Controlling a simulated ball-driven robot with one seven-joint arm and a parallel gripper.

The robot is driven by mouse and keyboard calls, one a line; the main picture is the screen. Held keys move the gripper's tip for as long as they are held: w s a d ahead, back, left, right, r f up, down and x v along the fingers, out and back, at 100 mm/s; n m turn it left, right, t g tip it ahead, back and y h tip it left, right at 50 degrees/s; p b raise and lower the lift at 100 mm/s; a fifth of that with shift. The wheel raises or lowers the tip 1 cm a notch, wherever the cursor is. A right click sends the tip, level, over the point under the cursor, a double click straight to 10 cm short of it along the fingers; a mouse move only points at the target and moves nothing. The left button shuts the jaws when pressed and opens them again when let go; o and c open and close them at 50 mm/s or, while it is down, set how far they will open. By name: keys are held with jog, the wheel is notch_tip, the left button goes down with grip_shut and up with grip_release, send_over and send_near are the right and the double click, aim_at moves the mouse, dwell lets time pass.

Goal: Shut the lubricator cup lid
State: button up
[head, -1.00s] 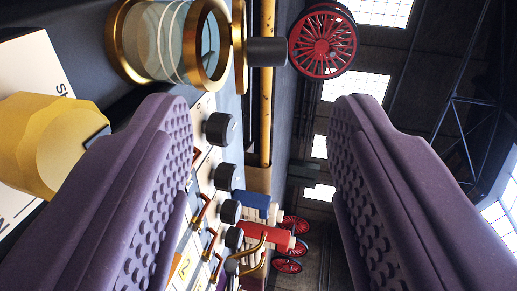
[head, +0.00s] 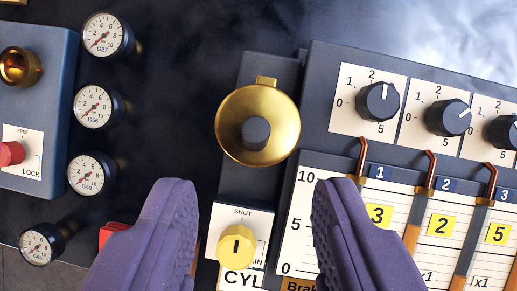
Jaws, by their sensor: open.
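The lubricator cup's round brass lid (head: 235,138), with a dark grey knob (head: 256,133) in its middle, faces me on a dark upright strip. A small brass tab shows at its top edge. Most of the cup is hidden behind the lid, so I cannot tell whether the lid is seated. My gripper (head: 255,192) is open and empty. Its purple fingers reach up from the bottom of the picture, spread to the left and right below the lid, with no visible contact.
Below the lid is a yellow knob (head: 237,246) on a plate marked SHUT. Several gauges (head: 94,106) and a red knob (head: 11,154) are on the left. Black dials (head: 378,101) and copper levers (head: 362,158) are on the right panel, near my right finger.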

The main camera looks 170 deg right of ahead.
aim_at(256, 132)
jog(key=b+x, duration=0.1)
jog(key=x, duration=0.6)
jog(key=shift+f, duration=0.45)
jog(key=shift+c, duration=0.2)
jog(key=shift+b, duration=0.3)
grip_shut()
